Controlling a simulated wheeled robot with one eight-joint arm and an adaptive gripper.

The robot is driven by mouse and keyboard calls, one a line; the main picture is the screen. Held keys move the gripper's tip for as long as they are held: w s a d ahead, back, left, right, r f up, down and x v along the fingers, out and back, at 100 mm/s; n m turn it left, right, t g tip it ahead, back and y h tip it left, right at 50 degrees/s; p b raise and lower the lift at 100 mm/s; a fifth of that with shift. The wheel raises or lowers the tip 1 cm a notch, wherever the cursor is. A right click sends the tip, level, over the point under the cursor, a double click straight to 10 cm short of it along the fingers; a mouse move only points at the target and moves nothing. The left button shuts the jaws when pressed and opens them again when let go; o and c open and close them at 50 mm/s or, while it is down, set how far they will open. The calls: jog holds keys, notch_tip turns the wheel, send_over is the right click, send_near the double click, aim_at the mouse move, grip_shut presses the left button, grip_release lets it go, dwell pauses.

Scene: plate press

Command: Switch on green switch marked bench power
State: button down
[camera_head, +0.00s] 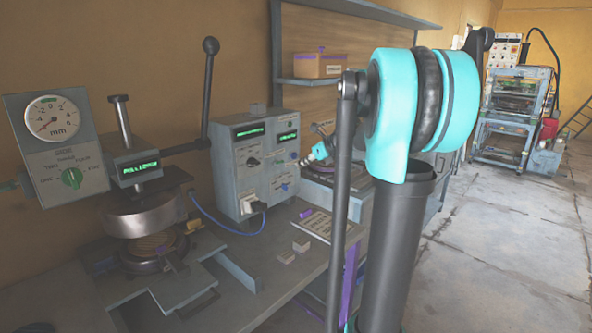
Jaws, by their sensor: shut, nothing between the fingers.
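The grey control box (233,180) stands on the bench with two lit green readouts, a dark knob and small coloured controls on its front. Its labels are too small to read, and I cannot pick out a green switch marked bench power. A green rotary knob (72,178) sits on the gauge panel (40,125) at the left. My gripper (304,162) appears small, just right of the box front, shut and empty. It looks apart from the box, though depth is hard to judge. My arm hides the area behind it.
A press with a long lever (208,85) and a round head (145,215) stands at the left. A blue cable (225,228) runs over the bench. Small blocks (301,244) and a sign (315,224) lie in front of the box. Open floor (520,225) is at the right.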

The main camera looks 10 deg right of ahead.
jog(key=shift+v, duration=0.95)
jog(key=shift+r, duration=0.1)
jog(key=s+a+f+n+g+h, duration=0.1)
jog(key=s+f+n+g+h, duration=0.1)
jog(key=s+f+n, duration=1.1)
jog(key=s+a+f+n+g+h, duration=0.1)
jog(key=s+f+n+h, duration=0.3)
jog(key=s+f+n, duration=0.9)
jog(key=s+n+g, duration=0.1)
jog(key=s+n, duration=0.1)
jog(key=s, duration=0.5)
jog(key=shift+s+n, duration=0.35)
jog(key=shift+n, duration=0.05)
